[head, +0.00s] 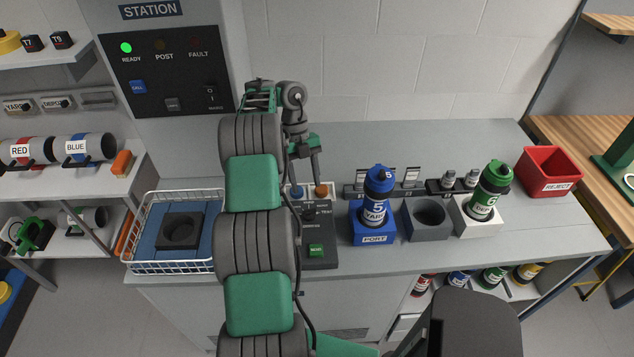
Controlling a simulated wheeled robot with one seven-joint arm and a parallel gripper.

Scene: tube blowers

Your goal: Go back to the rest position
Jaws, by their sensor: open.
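My gripper (307,178) hangs at the end of my green and grey arm, pointing down over the back of a dark control box (319,229). It is open, and I see nothing held in it. A blue knob (296,192) and an orange knob (321,191) show close to its fingertips; I cannot tell whether the fingers touch them. The control box has a green button (316,250) at its front. My arm hides the left part of the box and some of the bench.
A blue tube (376,190) stands in a blue port. An empty grey holder (427,219) and a green tube (490,188) in a white holder are to its right. A red bin (549,171) and a wire basket (175,266) flank them. The station panel's green READY light (126,47) is lit.

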